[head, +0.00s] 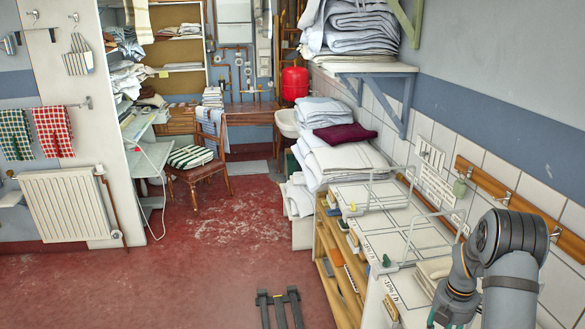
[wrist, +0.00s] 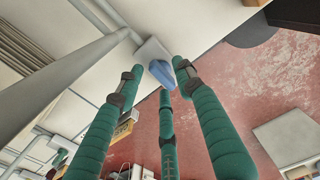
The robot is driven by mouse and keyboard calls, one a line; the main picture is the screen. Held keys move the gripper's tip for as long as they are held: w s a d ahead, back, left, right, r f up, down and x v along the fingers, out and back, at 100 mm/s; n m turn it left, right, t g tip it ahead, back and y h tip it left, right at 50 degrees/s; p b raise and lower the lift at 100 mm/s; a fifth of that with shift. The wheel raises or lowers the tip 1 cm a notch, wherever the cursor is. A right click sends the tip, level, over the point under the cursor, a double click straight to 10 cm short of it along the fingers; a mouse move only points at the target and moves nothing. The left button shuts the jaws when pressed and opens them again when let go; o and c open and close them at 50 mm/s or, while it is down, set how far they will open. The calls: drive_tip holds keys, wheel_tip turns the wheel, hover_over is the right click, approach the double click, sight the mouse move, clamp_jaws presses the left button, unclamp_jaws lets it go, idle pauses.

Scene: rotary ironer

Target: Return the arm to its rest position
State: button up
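My gripper (wrist: 162,82) has green, jointed fingers with dark grey bands. In the wrist view the fingers stand apart with visible gaps between them, and I see nothing clasped. A small blue item (wrist: 160,72) shows near the fingertips; it appears to lie beyond them, and its distance is unclear. In the head view my arm is at the lower right, and green parts of my gripper (head: 455,308) show low beside the white-topped shelf unit. The fingertips are mostly cut off there.
A white-topped shelf unit (head: 385,235) with wire frames stands along the tiled right wall, close to my arm. Folded linen (head: 340,160) is stacked behind it. A chair (head: 200,172) stands further back. The red floor (head: 200,270) at centre left is largely clear.

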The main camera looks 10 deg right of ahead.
idle(0.4)
wheel_tip(320, 180, up, 12)
drive_tip(key=shift+m, duration=0.3)
wheel_tip(320, 180, down, 12)
drive_tip(key=shift+f, duration=0.15)
drive_tip(key=shift+w+d+m, duration=0.1)
drive_tip(key=shift+m, duration=0.6)
drive_tip(key=m, duration=0.4)
drive_tip(key=shift+m, duration=0.4)
drive_tip(key=m, duration=0.5)
drive_tip(key=shift+s+d+m, duration=0.1)
drive_tip(key=shift+s+m, duration=0.1)
drive_tip(key=shift+m, duration=0.1)
